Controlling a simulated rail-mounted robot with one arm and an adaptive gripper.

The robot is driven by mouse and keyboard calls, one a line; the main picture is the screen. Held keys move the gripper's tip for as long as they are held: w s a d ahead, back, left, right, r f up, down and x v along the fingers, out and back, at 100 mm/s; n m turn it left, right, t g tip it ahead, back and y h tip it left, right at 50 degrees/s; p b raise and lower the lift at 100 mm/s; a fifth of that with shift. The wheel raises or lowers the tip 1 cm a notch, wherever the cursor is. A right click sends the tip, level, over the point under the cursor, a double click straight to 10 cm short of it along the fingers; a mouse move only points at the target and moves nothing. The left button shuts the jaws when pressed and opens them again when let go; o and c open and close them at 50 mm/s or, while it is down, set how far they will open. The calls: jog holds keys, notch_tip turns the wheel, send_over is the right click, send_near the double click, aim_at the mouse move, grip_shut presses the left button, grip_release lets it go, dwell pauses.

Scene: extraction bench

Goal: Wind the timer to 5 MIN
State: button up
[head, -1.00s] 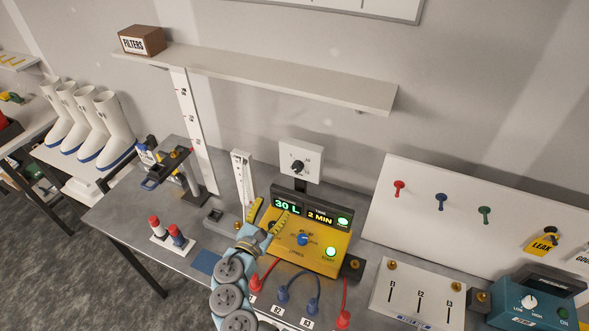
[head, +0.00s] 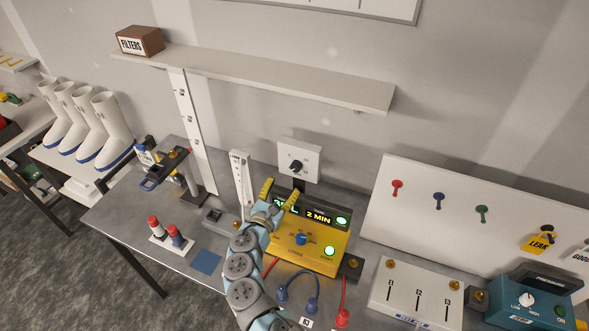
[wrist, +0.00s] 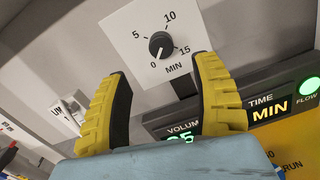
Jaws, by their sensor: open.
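The timer is a white square plate (head: 312,158) on a dark post, with a black knob (head: 295,166). In the wrist view, the knob (wrist: 160,45) sits amid marks 0, 5, 10 and 15 over the word MIN. Its pale pointer mark seems to face down-left, near 0. My gripper (head: 279,193) is open and empty, below and slightly left of the knob. In the wrist view, its yellow fingers (wrist: 160,70) stand either side of the knob's line of sight, apart from it; the dial face is unobstructed.
A yellow control box (head: 318,250) with a blue knob and lit displays stands under my gripper; its time display reads 2 MIN. A white upright gauge (head: 241,180) stands close left. A long shelf (head: 270,78) hangs above. Red and blue cables lie in front.

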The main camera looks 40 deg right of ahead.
aim_at(295, 169)
jog(key=shift+f+b+x, duration=0.1)
jog(key=shift+b+x, duration=0.8)
jog(key=shift+x, duration=1.1)
jog(key=shift+f+b+x, duration=0.15)
jog(key=shift+b+x, duration=0.75)
jog(key=shift+x, duration=1.1)
jog(key=shift+w+d+r, duration=0.2)
jog(key=shift+d, duration=0.35)
grip_shut()
